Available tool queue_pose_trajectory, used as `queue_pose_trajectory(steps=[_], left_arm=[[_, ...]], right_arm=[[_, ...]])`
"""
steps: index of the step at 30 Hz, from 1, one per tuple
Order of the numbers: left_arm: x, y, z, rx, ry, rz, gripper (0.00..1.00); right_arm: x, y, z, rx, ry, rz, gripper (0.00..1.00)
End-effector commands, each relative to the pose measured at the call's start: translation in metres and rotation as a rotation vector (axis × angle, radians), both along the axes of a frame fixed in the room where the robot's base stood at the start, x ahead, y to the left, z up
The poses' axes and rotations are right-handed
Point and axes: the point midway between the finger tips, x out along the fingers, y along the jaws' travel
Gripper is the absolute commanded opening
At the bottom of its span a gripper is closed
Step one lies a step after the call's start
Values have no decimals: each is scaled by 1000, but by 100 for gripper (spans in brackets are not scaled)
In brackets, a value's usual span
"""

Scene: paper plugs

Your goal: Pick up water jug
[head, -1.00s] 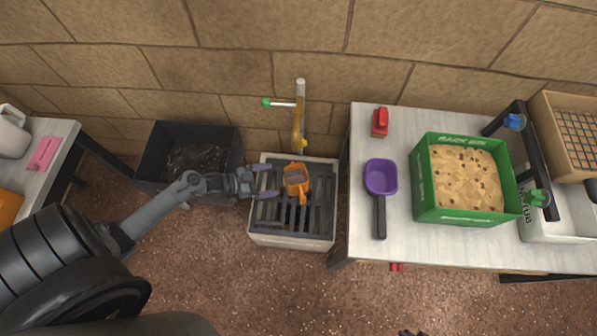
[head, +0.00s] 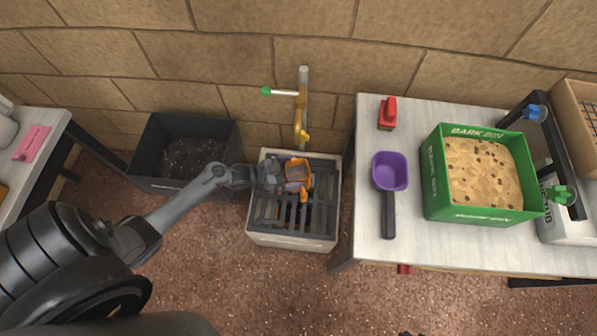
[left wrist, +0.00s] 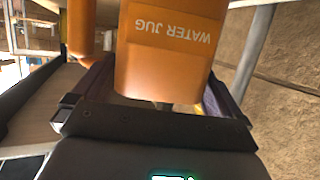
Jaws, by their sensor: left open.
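The orange water jug (head: 299,168) stands on the dark grate of the drain box (head: 262,238), below the tap, in the head view. In the left wrist view the jug (left wrist: 168,50) fills the upper middle, with its "WATER JUG" lettering upside down and its handle (left wrist: 81,28) to the left. My left gripper (head: 288,178) is at the jug's left side. Its two open fingers lie on either side of the jug's body in the left wrist view (left wrist: 158,100). I cannot tell whether they touch it. My right gripper is not in view.
The tap pipe (head: 302,100) rises behind the jug against the brick wall. A black bin (head: 150,185) stands left of the drain box. A table (head: 420,245) on the right holds a purple scoop (head: 389,172), a red object (head: 387,113) and a green bark bin (head: 475,212).

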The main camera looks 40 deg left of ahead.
Motion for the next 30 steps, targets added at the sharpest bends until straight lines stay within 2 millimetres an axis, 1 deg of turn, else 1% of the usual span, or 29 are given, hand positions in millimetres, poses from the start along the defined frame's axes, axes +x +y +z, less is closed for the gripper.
queue_pose_trajectory(steps=[1, 3, 6, 11, 12, 14, 22, 23, 30], left_arm=[[6, -4, -5, -2, -3, 0, 100], [11, -7, -7, -1, -1, 0, 100], [15, -9, -6, -1, -1, 0, 100], [14, -9, -5, 0, 0, 0, 100], [14, -9, -5, 0, 0, 0, 97], [14, -9, -6, 0, 0, 0, 88], [14, -9, -6, 1, 1, 0, 46], [14, -9, -5, 0, 0, 0, 45], [14, -9, -4, 0, 0, 0, 45]], right_arm=[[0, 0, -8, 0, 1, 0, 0], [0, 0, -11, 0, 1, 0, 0], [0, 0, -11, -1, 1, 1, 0], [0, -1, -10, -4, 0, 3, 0], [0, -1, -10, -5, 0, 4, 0], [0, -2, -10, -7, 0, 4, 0], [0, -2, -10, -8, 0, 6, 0], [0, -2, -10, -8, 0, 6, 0], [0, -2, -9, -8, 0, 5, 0]])
